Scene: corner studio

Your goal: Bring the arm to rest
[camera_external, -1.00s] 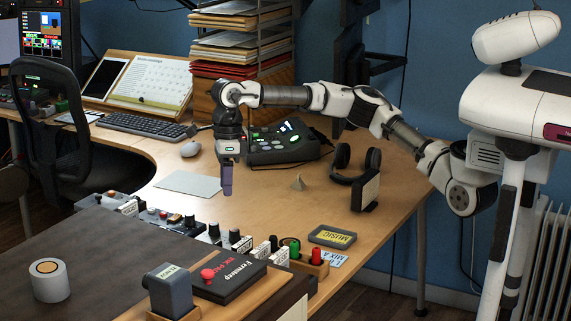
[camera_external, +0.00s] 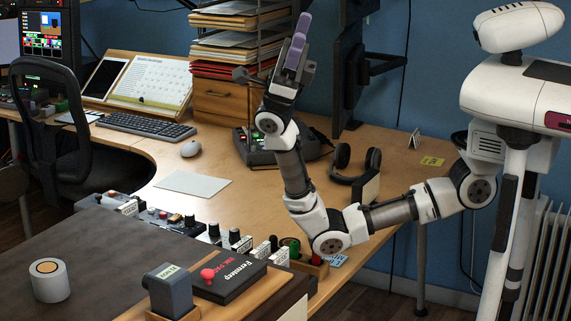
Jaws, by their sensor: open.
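My arm is folded: the elbow is low over the desk's front right edge and the forearm rises to the gripper. The arm hides part of the desk phone and of the front row of controls.
The wooden desk (camera_external: 165,158) carries a phone console (camera_external: 245,150), headphones (camera_external: 352,166), a mouse (camera_external: 190,149), a keyboard (camera_external: 146,126) and a grey sheet (camera_external: 192,184). The paper shelves (camera_external: 225,100) and a monitor (camera_external: 349,75) stand close to the gripper.

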